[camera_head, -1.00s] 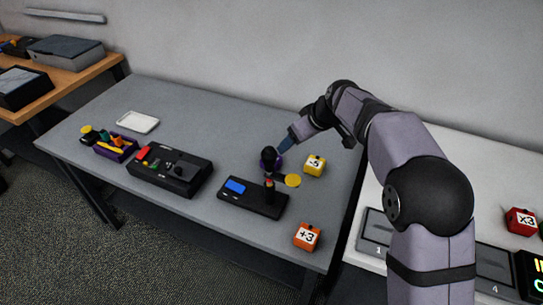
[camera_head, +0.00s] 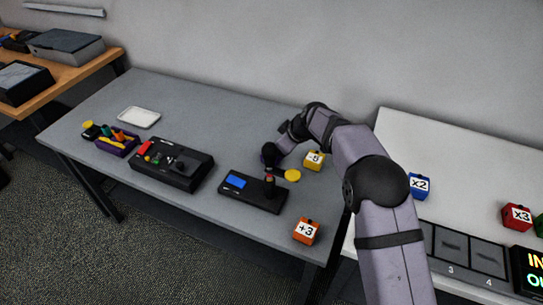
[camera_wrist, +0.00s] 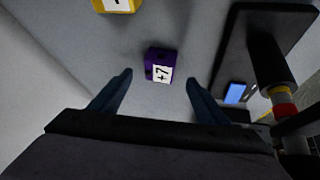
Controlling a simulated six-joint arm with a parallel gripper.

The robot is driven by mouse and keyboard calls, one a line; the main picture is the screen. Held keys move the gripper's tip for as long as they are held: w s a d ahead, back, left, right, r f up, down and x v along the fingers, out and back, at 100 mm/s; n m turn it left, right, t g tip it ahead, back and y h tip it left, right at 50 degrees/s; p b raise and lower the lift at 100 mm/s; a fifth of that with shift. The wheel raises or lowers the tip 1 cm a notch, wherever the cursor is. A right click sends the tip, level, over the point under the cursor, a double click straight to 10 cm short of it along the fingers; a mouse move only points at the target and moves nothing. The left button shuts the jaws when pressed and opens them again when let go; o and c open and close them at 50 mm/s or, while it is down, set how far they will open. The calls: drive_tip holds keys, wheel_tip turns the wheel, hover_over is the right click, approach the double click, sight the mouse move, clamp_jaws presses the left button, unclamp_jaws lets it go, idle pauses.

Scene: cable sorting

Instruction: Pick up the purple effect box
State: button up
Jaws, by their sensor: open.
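The purple effect box (camera_wrist: 160,58) sits on the grey table in the wrist view, with a white "+7" label on its side. My gripper (camera_wrist: 159,78) is open, its two blue fingers spread to the left and right. The box appears between the fingertips and a little beyond them, with a gap on each side. I see no contact. In the head view my black wrist (camera_head: 270,154) is low over the table's right part and hides the purple box and the fingers.
A yellow "-5" box (camera_head: 314,161) stands close right of my wrist. A black device with a blue screen (camera_head: 254,191) and upright post lies in front. An orange "+3" box (camera_head: 306,231) is near the front edge. A black control box (camera_head: 172,166) is further left.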

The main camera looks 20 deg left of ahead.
drive_tip(key=shift+p+x, duration=0.95)
drive_tip(key=shift+x, duration=1.65)
drive_tip(key=c, duration=1.2)
